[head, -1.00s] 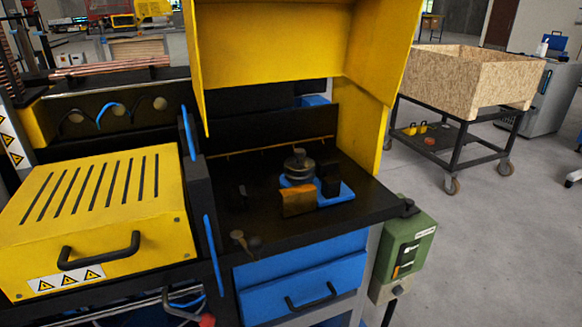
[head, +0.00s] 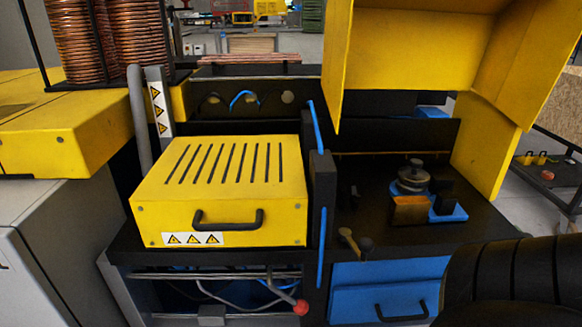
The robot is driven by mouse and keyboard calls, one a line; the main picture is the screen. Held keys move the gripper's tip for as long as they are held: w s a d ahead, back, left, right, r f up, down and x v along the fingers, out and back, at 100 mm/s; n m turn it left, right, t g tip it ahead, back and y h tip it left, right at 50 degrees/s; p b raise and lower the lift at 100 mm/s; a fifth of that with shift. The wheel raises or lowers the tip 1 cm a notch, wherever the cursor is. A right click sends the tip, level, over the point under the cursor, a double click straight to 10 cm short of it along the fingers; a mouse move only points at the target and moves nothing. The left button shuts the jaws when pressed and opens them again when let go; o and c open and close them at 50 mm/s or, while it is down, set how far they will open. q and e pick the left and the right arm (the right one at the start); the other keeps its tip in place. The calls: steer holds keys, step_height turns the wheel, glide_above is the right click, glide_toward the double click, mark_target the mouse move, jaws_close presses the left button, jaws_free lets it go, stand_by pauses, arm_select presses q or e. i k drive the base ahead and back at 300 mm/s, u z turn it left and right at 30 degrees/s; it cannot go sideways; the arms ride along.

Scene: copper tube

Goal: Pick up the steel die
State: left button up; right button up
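A round, stacked grey metal piece (head: 413,176) with a small knob on top sits on the black work surface, under the raised yellow hood. It looks like steel, but I cannot tell for sure whether it is the die. A copper-coloured block (head: 409,211) stands in front of it, and a blue part (head: 449,214) lies beside it. Two small knobbed pieces, one brass-coloured (head: 349,240) and one dark (head: 367,246), are near the front edge of the surface. Neither gripper is in view.
A yellow slotted cover (head: 222,190) with a black handle stands left of the work surface. The raised yellow hood (head: 420,60) overhangs the surface. A blue drawer (head: 390,285) is below. A dark ribbed shape (head: 515,285) blocks the lower right corner. Copper coils (head: 140,35) stand at upper left.

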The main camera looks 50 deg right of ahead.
mark_target(412, 180)
steer(key=u, duration=0.75)
steer(key=k, duration=0.7)
steer(key=z, duration=1.65)
